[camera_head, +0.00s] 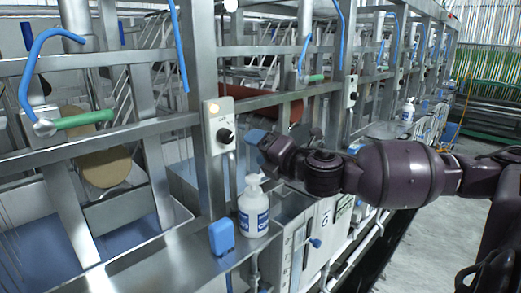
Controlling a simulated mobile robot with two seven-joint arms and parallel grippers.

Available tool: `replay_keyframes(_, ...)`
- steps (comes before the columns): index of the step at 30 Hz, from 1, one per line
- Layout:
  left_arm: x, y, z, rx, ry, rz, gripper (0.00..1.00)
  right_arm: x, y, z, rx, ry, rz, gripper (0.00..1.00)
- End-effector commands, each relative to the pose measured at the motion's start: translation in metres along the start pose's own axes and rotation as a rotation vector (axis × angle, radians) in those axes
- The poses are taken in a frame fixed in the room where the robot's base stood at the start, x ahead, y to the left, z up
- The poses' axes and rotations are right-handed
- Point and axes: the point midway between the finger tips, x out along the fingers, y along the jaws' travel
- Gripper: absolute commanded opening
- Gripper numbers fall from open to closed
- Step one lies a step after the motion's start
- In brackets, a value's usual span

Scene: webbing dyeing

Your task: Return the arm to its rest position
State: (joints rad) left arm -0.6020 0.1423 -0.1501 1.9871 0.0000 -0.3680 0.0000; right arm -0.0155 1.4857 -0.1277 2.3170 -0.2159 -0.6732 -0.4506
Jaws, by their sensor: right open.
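My right arm (400,172), dark purple, reaches in from the right edge across the middle of the view. My right gripper (263,146) is at its left end, open, with nothing seen between its fingers. A blue fingertip shows close to the grey control box with a black knob (225,136), on its right side. I cannot tell whether they touch. The gripper is above and behind the white pump bottle (254,212) in the picture. My left gripper is not in view.
A blue block-like item (222,237) stands beside the bottle on the metal ledge (180,262). Metal frames with blue hoses (182,50) and green handles (85,119) fill the left and back. Another pump bottle (408,110) stands farther back. The floor (425,240) at right shows clear patches.

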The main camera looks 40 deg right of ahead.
Motion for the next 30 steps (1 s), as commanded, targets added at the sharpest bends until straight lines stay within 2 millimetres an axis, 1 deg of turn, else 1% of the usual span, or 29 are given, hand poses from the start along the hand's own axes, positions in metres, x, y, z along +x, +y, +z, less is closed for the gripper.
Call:
replay_keyframes(15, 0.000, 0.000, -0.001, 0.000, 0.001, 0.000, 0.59, 0.000, 0.000, 0.000, 0.002, 0.000, -0.001, 0.67)
replay_keyframes(18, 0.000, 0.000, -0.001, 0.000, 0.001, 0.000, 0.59, 0.000, -0.008, -0.002, 0.029, 0.001, -0.011, 0.67)
replay_keyframes(20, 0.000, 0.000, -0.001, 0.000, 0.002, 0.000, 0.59, -0.001, -0.018, -0.006, 0.071, 0.003, -0.026, 0.67)
replay_keyframes(23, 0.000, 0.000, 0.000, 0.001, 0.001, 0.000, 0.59, -0.003, -0.047, -0.018, 0.180, 0.008, -0.065, 0.67)
replay_keyframes(24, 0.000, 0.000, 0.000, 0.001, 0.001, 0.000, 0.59, -0.005, -0.061, -0.024, 0.236, 0.009, -0.084, 0.67)
replay_keyframes(26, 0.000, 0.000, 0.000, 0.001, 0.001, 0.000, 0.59, -0.009, -0.082, -0.034, 0.324, 0.008, -0.115, 0.67)
replay_keyframes(30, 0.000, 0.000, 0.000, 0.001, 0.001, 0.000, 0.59, -0.020, -0.130, -0.061, 0.531, 0.000, -0.185, 0.67)
